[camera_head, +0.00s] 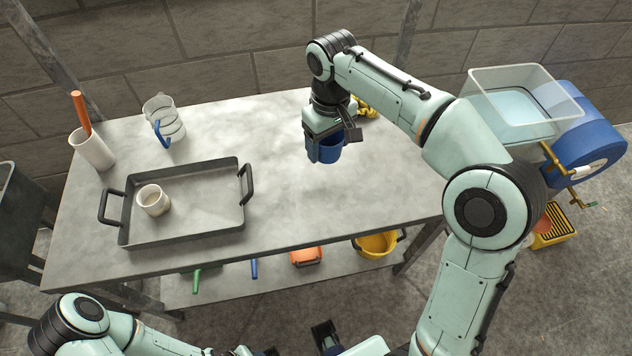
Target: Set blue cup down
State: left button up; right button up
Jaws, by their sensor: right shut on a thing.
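The blue cup (328,150) is upright at the right gripper (332,138), over the back middle of the grey table (290,205). My right gripper points down and is shut on the cup, its fingers partly covering it. I cannot tell whether the cup's base touches the tabletop. My left arm comes in at the bottom left. Dark parts at the bottom edge may belong to its gripper, but they are cut off and its jaws cannot be read.
A dark tray (185,238) with a cream cup (153,200) stands left of centre. A white container (92,148) with an orange stick and a clear jug (163,122) with a blue handle stand behind it. Yellow items (367,110) lie behind the gripper. The table's right middle is clear.

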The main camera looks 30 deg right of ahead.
jog(key=b, duration=0.3)
send_near(326, 200)
pick_arm(q)
jog(key=shift+s+f, duration=0.3)
jog(key=shift+f, duration=0.55)
jog(key=shift+s+f, duration=0.3)
jog(key=shift+f, duration=0.5)
pick_arm(e)
jog(key=shift+f, duration=3.05)
jog(key=shift+f, duration=0.2)
pick_arm(q)
jog(key=shift+f, duration=0.1)
pick_arm(e)
jog(key=o, duration=1.1)
jog(key=shift+r, duration=0.2)
pick_arm(q)
jog(key=shift+w+r+p, duration=0.25)
jog(key=shift+r+p, duration=0.45)
jog(key=shift+r, duration=0.25)
pick_arm(e)
notch_tip(326, 200, up, 12)
